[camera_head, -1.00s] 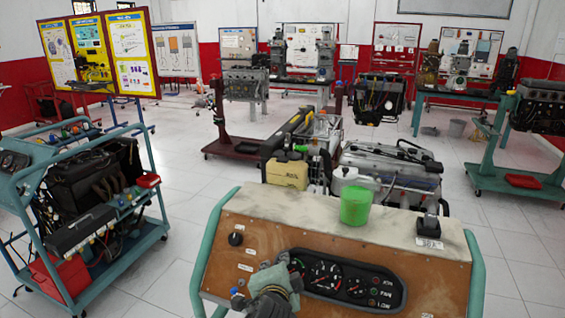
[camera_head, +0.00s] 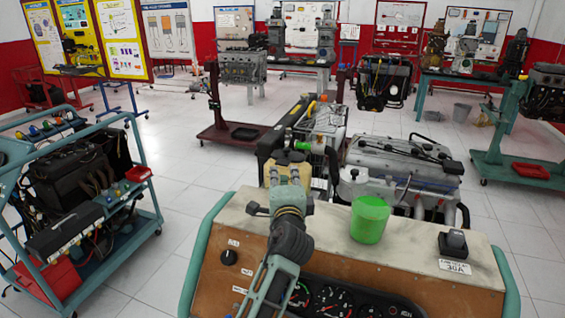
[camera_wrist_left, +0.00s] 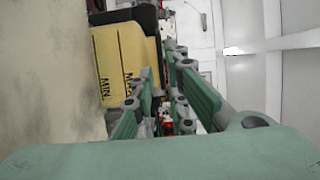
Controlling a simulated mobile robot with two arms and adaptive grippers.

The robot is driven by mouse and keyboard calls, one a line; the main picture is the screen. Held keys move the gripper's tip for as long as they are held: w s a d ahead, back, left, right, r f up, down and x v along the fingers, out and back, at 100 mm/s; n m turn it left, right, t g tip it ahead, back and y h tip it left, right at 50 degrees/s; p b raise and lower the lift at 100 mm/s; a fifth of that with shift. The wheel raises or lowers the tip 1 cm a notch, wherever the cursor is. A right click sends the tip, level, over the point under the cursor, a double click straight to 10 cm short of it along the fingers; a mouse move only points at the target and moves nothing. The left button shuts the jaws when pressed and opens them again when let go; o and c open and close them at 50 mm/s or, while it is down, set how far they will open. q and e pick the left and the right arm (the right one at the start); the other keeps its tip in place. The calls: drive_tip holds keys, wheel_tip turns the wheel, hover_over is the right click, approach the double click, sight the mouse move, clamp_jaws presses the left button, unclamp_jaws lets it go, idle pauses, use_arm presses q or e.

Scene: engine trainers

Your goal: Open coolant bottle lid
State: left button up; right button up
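The coolant bottle (camera_wrist_left: 120,65) is yellow with MIN and MAX marks, on the left of the left wrist view. In the head view only part of the yellowish bottle (camera_head: 300,172) shows behind my left gripper (camera_head: 288,182), which covers much of it. Its lid cannot be made out clearly in either view. In the left wrist view the green fingers of the left gripper (camera_wrist_left: 165,80) stand apart with a gap between them, beside the bottle, and nothing shows held. Whether they touch the bottle I cannot tell. My right gripper is out of view.
The instrument panel cabinet (camera_head: 320,235) stands in front, under my left arm. A green cup (camera_head: 369,218) and a black switch (camera_head: 455,243) are on its top. A grey engine (camera_head: 405,165) stands behind it. Another engine trainer (camera_head: 75,190) is at the left, with open floor between.

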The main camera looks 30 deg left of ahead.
sight(283, 165)
use_arm(q)
drive_tip(key=p+x, duration=0.1)
drive_tip(key=x, duration=0.3)
drive_tip(key=shift+w+a+r, duration=0.1)
drive_tip(key=shift+w+a, duration=0.1)
drive_tip(key=shift+w, duration=0.15)
drive_tip(key=shift+w+a, duration=0.2)
drive_tip(key=shift+w, duration=0.05)
drive_tip(key=shift+w+a, duration=0.1)
clamp_jaws()
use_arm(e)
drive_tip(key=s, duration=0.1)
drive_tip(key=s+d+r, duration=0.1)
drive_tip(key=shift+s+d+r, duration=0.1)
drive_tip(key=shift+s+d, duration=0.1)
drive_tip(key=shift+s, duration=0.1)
